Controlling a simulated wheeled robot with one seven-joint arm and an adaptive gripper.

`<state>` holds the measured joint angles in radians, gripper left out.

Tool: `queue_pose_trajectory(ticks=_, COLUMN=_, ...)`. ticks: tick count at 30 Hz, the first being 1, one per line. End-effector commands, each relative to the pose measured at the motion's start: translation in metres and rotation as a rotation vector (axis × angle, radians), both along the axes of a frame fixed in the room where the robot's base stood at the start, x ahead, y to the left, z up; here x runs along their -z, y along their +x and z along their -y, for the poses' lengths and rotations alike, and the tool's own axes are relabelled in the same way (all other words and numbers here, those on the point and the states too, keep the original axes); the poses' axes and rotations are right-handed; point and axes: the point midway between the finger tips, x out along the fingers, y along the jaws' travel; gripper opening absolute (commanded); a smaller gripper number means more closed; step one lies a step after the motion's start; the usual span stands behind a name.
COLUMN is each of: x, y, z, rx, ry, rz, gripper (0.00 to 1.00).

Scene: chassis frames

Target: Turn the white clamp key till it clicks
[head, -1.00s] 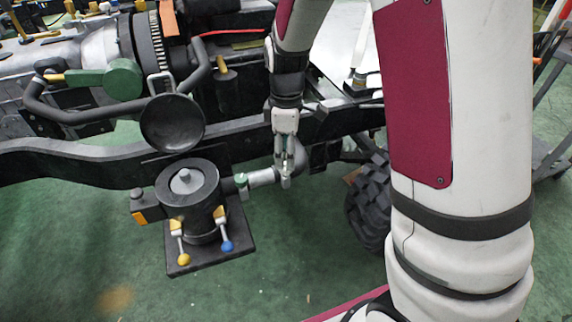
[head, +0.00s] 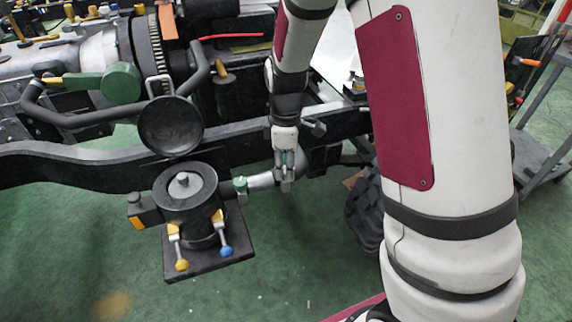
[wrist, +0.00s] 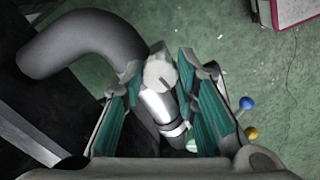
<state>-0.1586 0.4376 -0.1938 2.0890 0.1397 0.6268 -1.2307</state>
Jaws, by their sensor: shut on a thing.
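The white clamp key (wrist: 158,74) shows in the wrist view as a pale round knob with a dark line, between the tips of the teal-padded fingers. It sits on a silver pipe joint (wrist: 158,106), where a thick dark hose (wrist: 85,45) meets the pipe. My gripper (wrist: 162,85) is shut on the key. In the head view my gripper (head: 286,185) points down at the right end of the silver pipe (head: 261,181). There the fingers largely hide the key, and its turn angle is hard to tell.
A black cylinder unit (head: 187,192) with yellow (head: 181,265) and blue (head: 226,252) knobbed levers stands left of the pipe. The black chassis rail (head: 70,160) runs behind. A tyre (head: 366,210) is to the right. Green floor lies open in front.

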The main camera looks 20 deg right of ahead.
Motion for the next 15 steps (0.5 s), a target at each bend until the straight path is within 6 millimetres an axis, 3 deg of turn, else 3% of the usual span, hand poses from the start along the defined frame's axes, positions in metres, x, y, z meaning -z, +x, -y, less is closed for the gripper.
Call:
queue_pose_trajectory(ticks=8, x=-0.0005, y=-0.0002, z=0.0002, rx=0.054, ry=0.0, rz=0.0, gripper=0.0)
queue_pose_trajectory(ticks=15, x=-0.0015, y=-0.0009, z=0.0, rx=0.209, ry=0.0, rz=-0.001, gripper=0.0)
